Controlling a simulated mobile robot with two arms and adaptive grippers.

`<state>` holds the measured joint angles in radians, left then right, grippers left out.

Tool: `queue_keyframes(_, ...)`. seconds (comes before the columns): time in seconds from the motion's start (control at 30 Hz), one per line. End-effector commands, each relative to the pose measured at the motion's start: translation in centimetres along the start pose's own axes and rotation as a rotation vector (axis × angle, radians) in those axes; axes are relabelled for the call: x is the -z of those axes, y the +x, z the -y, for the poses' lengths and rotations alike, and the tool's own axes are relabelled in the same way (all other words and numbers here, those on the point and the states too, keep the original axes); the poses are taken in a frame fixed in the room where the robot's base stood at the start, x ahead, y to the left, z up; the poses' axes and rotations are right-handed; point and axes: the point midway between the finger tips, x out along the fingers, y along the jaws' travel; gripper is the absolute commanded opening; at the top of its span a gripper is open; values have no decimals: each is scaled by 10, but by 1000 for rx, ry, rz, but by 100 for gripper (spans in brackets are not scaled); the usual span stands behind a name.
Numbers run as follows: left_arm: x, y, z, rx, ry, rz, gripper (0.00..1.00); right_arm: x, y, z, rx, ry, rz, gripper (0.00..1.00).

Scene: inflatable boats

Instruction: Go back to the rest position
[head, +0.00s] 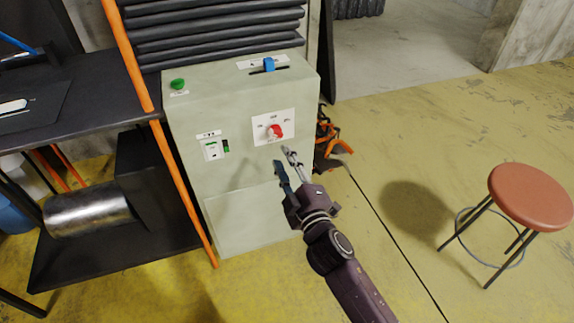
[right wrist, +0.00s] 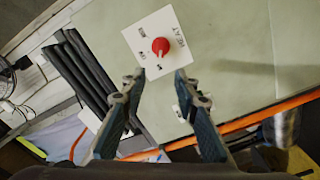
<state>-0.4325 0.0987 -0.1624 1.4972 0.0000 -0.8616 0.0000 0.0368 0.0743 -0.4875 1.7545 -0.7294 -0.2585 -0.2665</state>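My right gripper (head: 284,161) is open and empty in front of the pale green control box (head: 240,195). Its two fingers stand apart in the right wrist view (right wrist: 160,80). The red knob (head: 275,131) on its white plate is just beyond the fingertips in the head view. In the right wrist view the red knob (right wrist: 160,46) shows above the gap between the fingers, with clear space around it. My left gripper is in neither view.
A dark workbench (head: 85,95) stands at the left, with an orange pole (head: 185,190) beside the box. A red-topped stool (head: 532,197) stands at the right. Orange and black gear (head: 328,135) lies behind the box. The yellow floor between box and stool is clear.

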Motion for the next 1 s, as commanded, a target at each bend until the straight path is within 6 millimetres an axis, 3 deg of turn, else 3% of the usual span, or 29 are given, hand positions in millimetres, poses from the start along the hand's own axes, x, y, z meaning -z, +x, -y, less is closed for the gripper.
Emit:
queue_keyframes(0.2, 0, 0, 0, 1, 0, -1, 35, 0, -17, 0, 0, 0, 0, 28)
queue_keyframes(0.77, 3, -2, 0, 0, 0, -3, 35, -4, -20, -1, 1, 11, 13, 28)
queue_keyframes(0.87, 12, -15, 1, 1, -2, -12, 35, -25, -31, 0, 18, 77, 91, 28)
queue_keyframes(1.0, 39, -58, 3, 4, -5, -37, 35, -87, -76, 12, 79, 285, 331, 28)
